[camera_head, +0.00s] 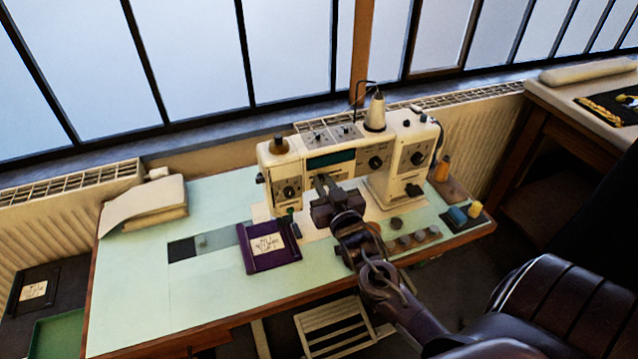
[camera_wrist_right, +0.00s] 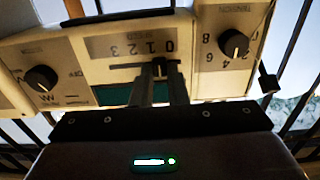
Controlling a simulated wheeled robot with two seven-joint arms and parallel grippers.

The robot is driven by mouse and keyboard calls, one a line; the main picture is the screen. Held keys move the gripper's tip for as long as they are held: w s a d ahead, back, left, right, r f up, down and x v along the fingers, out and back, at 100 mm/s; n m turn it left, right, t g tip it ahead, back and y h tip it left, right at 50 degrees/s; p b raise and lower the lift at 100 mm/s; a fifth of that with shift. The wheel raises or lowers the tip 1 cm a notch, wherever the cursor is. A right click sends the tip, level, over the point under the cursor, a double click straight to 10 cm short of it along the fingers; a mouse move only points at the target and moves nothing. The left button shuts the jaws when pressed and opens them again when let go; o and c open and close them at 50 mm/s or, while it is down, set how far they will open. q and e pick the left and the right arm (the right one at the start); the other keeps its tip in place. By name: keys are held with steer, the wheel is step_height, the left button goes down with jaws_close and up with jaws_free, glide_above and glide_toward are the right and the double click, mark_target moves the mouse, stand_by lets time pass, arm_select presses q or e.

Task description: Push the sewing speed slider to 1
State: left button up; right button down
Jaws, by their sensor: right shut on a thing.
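The sewing machine (camera_head: 330,160) stands at the back of the green table, its front panel facing me. In the right wrist view the machine's panel (camera_wrist_right: 105,72) appears upside down, with a speed scale (camera_wrist_right: 140,47) reading 0 to 3 from right to left. A dark slider knob (camera_wrist_right: 159,66) sits in the slot below the scale, roughly between the 0 and 1 marks. My right gripper (camera_head: 325,187) reaches the front of the machine; in the wrist view its fingers (camera_wrist_right: 160,76) are shut on the knob. The fingers partly hide the slot. My left gripper is out of view.
Round dials (camera_wrist_right: 234,43) flank the slider on the panel. A purple tray with a card (camera_head: 268,244) lies left of my right arm, and folded cloth (camera_head: 150,205) lies at the table's left. Several small round pieces (camera_head: 405,241) lie right of the arm.

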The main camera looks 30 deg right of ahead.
steer(key=shift+s+d, duration=0.1)
steer(key=shift+d, duration=0.35)
steer(key=c, duration=1.4)
jaws_free()
steer(key=shift+s+a, duration=0.1)
steer(key=b+v, duration=0.1)
steer(key=v, duration=0.6)
steer(key=shift+s+b, duration=0.3)
steer(key=shift+a, duration=0.1)
